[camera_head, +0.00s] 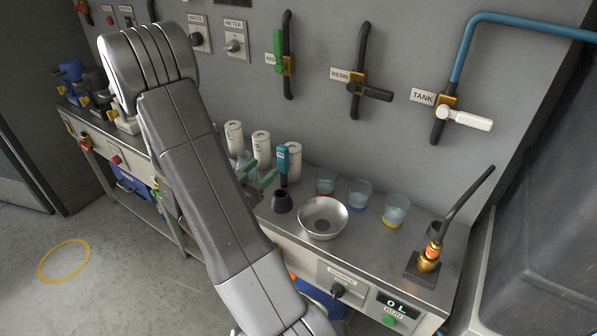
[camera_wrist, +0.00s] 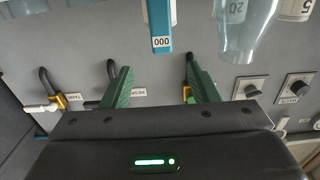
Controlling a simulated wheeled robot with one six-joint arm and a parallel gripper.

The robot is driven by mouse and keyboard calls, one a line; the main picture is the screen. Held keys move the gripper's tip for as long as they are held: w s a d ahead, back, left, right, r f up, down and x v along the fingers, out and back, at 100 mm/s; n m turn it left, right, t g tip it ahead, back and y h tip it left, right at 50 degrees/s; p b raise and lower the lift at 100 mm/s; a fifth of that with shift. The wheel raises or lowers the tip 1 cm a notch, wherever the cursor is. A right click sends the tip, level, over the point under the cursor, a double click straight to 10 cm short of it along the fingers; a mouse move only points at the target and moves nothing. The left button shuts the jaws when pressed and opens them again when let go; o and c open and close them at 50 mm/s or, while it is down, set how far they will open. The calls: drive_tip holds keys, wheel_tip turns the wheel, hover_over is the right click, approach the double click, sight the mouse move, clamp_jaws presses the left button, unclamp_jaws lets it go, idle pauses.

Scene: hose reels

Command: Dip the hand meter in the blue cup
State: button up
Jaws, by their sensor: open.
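The hand meter (camera_head: 283,161) is a slim teal-blue stick standing upright in a dark cone-shaped holder (camera_head: 282,201) on the counter. In the wrist view the hand meter (camera_wrist: 161,28) shows a "000" display, beyond the fingertips and roughly centred between them. My gripper (camera_head: 263,174) is open and empty, just left of the meter in the head view; its two green fingers also show in the wrist view (camera_wrist: 158,72). The blue cup (camera_head: 360,194), clear with a blue base, stands on the counter right of the metal bowl.
A red-based cup (camera_head: 326,182) and a yellow-based cup (camera_head: 396,211) flank the blue one. A metal bowl (camera_head: 323,218) sits in front. White canisters (camera_head: 261,149) stand behind my gripper. A clear beaker (camera_wrist: 246,28) is near the meter. A hose nozzle (camera_head: 432,256) stands at right.

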sight(286, 148)
drive_tip(key=x, duration=0.6)
drive_tip(key=shift+w+p, duration=0.1)
drive_tip(key=shift+p, duration=0.3)
drive_tip(key=shift+f+p+x, duration=0.2)
drive_tip(key=shift+p+x, duration=0.15)
drive_tip(key=shift+x, duration=1.3)
drive_tip(key=shift+f+p+x, duration=0.15)
drive_tip(key=shift+p+x, duration=0.15)
drive_tip(key=shift+x, duration=1.35)
drive_tip(key=shift+a, duration=0.1)
clamp_jaws()
